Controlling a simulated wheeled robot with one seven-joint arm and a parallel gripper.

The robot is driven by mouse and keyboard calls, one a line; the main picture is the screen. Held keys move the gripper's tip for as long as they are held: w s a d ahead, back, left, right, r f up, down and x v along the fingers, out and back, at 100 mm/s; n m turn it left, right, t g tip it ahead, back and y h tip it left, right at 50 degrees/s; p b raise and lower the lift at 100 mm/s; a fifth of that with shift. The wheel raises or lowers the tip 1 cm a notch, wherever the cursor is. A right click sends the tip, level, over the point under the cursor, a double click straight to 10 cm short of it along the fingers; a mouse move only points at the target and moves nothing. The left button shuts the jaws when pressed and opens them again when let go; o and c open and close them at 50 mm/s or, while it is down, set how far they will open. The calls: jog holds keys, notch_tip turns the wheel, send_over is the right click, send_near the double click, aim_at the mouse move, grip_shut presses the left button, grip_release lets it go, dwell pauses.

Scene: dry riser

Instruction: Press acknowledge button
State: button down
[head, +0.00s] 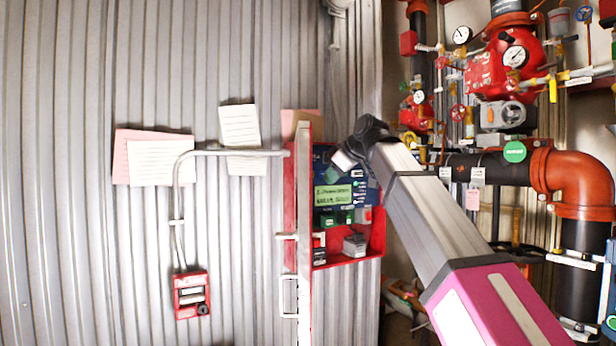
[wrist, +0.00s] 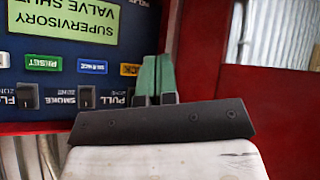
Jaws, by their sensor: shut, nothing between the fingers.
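The alarm panel is a blue board in an open red box (head: 376,240) in the head view. Its green-yellow display (wrist: 70,18) reads "SUPERVISORY VALVE SHUT" in the wrist view. Below it are a green reset button (wrist: 44,63), a blue silence button (wrist: 92,66) and a yellow button (wrist: 130,69). The yellow one is partly covered by my fingers; its visible letters look like the end of "ACK". My gripper (wrist: 157,60) is shut and empty, its green fingers just right of the yellow button in the picture. Whether it touches the panel cannot be told. In the head view my gripper (head: 343,163) is before the panel's upper part.
Black switches (wrist: 86,97) sit under the buttons. A red metal surface (wrist: 245,110) stands close at right. In the head view the box's door (head: 303,190) stands open at left. Pipes and a red valve (head: 490,70) fill the right; a red call point (head: 191,294) is lower left.

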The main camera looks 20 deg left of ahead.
jog(key=shift+w+a, duration=0.85)
jog(key=shift+a, duration=0.3)
jog(key=shift+w+a, duration=0.85)
jog(key=shift+a, duration=0.35)
jog(key=shift+w+a, duration=0.85)
jog(key=shift+a, duration=0.3)
jog(key=shift+w+a, duration=0.25)
jog(key=shift+a, duration=0.1)
jog(key=shift+w+a, duration=0.3)
jog(key=shift+a, duration=0.1)
dwell(0.4)
dwell(0.3)
jog(key=shift+s+d, duration=0.55)
jog(key=shift+d, duration=0.2)
